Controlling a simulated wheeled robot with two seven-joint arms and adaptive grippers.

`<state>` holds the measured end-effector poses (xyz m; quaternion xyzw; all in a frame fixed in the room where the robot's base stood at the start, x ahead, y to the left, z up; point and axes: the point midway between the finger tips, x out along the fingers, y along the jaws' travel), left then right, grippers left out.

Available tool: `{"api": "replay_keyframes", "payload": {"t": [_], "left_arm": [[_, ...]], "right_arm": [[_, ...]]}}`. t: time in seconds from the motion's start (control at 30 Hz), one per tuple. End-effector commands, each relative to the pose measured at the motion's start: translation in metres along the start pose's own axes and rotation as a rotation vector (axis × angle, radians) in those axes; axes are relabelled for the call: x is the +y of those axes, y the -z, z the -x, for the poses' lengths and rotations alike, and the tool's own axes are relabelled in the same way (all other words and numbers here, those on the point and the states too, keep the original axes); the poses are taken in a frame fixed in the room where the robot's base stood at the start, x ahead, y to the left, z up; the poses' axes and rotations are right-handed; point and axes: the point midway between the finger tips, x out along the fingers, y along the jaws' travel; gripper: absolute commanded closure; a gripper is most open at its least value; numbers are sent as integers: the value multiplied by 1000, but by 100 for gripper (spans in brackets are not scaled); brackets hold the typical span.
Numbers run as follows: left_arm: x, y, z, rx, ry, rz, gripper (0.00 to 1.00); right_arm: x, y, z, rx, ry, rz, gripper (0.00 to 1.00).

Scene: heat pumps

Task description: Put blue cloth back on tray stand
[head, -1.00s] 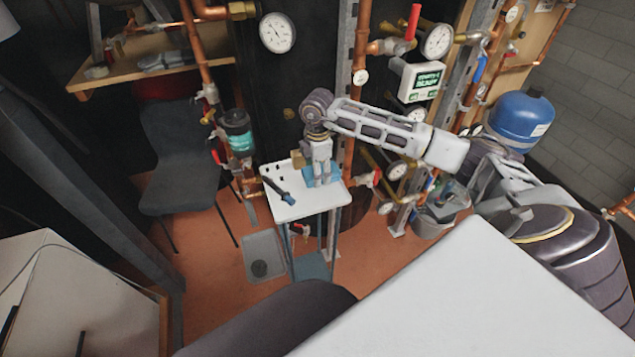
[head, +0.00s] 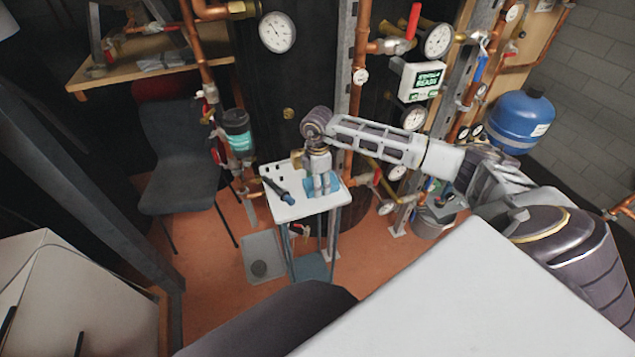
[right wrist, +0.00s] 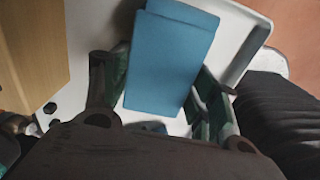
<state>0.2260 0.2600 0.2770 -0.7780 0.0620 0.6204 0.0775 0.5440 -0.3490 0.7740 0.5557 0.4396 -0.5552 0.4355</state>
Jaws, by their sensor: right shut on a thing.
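The tray stand (head: 312,212) has a white rimmed top and stands left of centre in the head view. Its pale top (right wrist: 240,30) also shows in the right wrist view. The blue cloth (head: 334,183) is a folded piece at the right part of the tray top, partly hidden by my right gripper (head: 321,191). In the right wrist view the blue cloth (right wrist: 172,60) lies between the fingers of my right gripper (right wrist: 160,105), which is shut on it. The cloth is at or very close to the tray surface; exact contact is unclear. My left gripper is out of view.
A dark tool with a blue end (head: 279,192) lies on the tray's left part. A tan block (right wrist: 32,50) stands beside the cloth. Copper pipes with gauges (head: 276,32) rise behind the stand. A grey chair (head: 180,180) stands to the left, and a grey floor tray (head: 262,256) lies below.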

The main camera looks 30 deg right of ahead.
Motion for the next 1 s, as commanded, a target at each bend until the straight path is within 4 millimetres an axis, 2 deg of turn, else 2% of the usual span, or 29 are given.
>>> {"api": "replay_keyframes", "payload": {"t": [0.03, 0.07, 0.2, 0.67, 0.87, 1.0], "left_arm": [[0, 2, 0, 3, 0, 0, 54], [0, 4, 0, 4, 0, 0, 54], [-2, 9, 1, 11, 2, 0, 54], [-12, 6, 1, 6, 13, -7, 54], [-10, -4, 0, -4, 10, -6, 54], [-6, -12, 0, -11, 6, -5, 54]], "right_arm": [[0, 0, -2, 0, 0, 0, 59], [0, 0, -2, 0, 0, 0, 37], [0, 0, -1, 0, 0, 0, 19], [0, 0, 1, 0, 0, 0, 18], [0, 0, 14, 0, -2, 0, 18], [0, 0, 32, 1, -2, 1, 18]]}}
